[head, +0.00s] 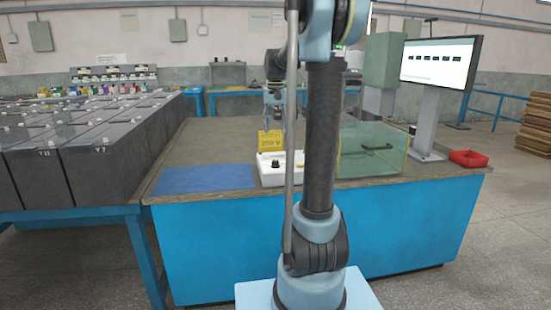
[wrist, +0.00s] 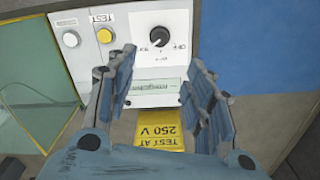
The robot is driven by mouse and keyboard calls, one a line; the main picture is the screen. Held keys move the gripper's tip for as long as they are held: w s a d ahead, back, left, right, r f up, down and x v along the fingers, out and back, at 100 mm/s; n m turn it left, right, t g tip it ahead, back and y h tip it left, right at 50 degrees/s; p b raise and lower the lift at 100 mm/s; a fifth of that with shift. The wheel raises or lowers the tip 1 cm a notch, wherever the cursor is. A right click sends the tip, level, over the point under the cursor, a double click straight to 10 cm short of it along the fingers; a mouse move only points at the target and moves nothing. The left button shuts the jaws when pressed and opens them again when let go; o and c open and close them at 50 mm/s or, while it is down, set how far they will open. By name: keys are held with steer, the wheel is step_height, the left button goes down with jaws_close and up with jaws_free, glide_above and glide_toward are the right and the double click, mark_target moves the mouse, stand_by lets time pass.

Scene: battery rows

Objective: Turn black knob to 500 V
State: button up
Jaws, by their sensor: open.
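The black knob (wrist: 159,42) is on the sloped face of a white tester (wrist: 148,72) in the wrist view, seen upside down. Its pale pointer mark and the dial labels are too small to read surely. The tester (head: 268,179) stands on the bench in the head view, with the knob (head: 275,164) small on top. A yellow sign (wrist: 158,139) behind it reads TEST AT 250 V, not 500 V. My gripper (wrist: 163,72) is open and empty, its fingers apart on either side of the tester's display, short of the knob. It also shows above the sign in the head view (head: 272,112).
A white button (wrist: 71,39) and yellow TEST button (wrist: 105,36) sit beside the knob. A glass box (head: 372,150) stands right of the tester. A blue mat (head: 205,178) lies left.

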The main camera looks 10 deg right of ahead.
step_height(320, 180, up, 2)
steer(key=n, duration=0.8)
glide_toward(276, 160)
step_height(276, 160, down, 9)
steer(key=shift+s+a+r, duration=0.1)
steer(key=shift+s+a, duration=0.05)
stand_by(0.3)
steer(key=c, duration=1.1)
